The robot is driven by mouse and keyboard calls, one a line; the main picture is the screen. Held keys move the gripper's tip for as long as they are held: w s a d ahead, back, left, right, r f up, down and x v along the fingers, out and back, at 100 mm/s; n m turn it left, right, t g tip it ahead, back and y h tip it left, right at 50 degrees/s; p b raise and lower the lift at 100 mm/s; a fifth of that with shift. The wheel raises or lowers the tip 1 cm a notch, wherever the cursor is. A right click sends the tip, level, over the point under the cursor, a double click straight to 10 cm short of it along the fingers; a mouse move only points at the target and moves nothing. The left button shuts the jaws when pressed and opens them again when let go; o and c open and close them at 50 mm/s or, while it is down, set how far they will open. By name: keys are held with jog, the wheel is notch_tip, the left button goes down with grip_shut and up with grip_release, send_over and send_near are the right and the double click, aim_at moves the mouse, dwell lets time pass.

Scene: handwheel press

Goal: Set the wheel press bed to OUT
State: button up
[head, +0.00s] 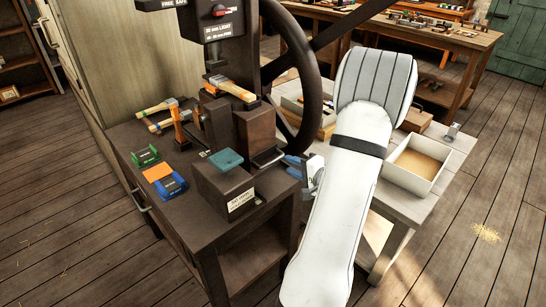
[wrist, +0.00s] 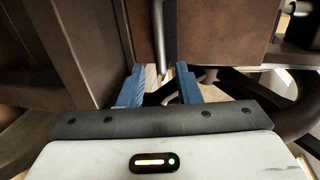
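The wheel press shows in the head view as a dark machine with a large dark handwheel (head: 313,90). A brown block (head: 255,135) stands at its base, with a bent metal handle (head: 270,160) low on its right side. I cannot tell which part is the bed or read its setting. My gripper (head: 298,166), with blue fingers, is just right of the handle; my white arm hides part of the area. In the wrist view my gripper (wrist: 160,80) is open, and a grey metal bar (wrist: 158,35) reaches down toward the gap between its fingertips. Contact is unclear.
A labelled dark box with a teal top (head: 238,197) stands at the bench front. Hammers (head: 232,88) and small green, orange and blue items (head: 170,186) lie nearby. A side table at right holds an open tray (head: 442,168). Floor at far right is mostly clear.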

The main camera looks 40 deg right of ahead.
aim_at(277, 159)
jog(key=x, duration=0.7)
jog(key=shift+w+p, duration=0.25)
jog(key=shift+p, duration=0.1)
grip_shut()
